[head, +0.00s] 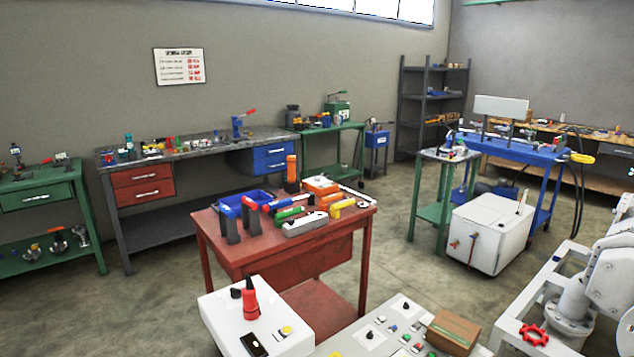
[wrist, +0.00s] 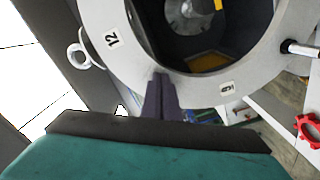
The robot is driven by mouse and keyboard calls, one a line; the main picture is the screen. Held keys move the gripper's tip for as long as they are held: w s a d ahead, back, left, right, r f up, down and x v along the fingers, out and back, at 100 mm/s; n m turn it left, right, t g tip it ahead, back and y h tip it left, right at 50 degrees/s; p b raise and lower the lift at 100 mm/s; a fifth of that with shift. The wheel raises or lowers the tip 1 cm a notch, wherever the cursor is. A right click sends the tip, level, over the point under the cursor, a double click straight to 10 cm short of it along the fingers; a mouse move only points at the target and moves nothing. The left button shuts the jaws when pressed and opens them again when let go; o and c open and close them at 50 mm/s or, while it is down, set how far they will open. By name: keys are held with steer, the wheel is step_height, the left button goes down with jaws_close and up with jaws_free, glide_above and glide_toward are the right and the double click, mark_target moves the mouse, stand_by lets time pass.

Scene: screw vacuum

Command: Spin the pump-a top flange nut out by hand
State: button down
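In the wrist view a pale grey flange ring (wrist: 198,90) fills the upper middle, around a dark round opening (wrist: 195,45). It carries the labels 12 and what looks like 9 or 6. A metal bolt end (wrist: 298,47) sticks out at the ring's right edge. My gripper (wrist: 160,78) has a teal body and dark fingers. The fingers are close together and their tips are at the ring's lower edge. I cannot make out a nut at or between the tips; contact is unclear. My gripper does not show in the head view.
An eye bolt (wrist: 79,56) stands at the ring's left. A red handwheel (wrist: 308,130) is at the right; a red handwheel (head: 533,335) also shows in the head view. A red table (head: 300,268) with tools, a white cabinet (head: 490,230) and workbenches stand around open floor.

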steer(key=shift+w+r, duration=0.1)
steer(key=shift+r, duration=0.2)
steer(key=shift+s+d+p, duration=0.1)
steer(key=shift+s+p, duration=0.2)
steer(key=shift+p, duration=0.1)
steer(key=shift+s+f, duration=0.1)
steer(key=shift+f, duration=0.1)
steer(key=b+v, duration=0.1)
steer(key=v, duration=0.5)
steer(key=shift+d, duration=0.1)
stand_by(0.3)
steer(key=shift+f, duration=0.15)
steer(key=a+f+b, duration=0.1)
steer(key=b, duration=0.3)
steer(key=shift+w+a+f, duration=0.3)
steer(key=shift+a+f, duration=0.1)
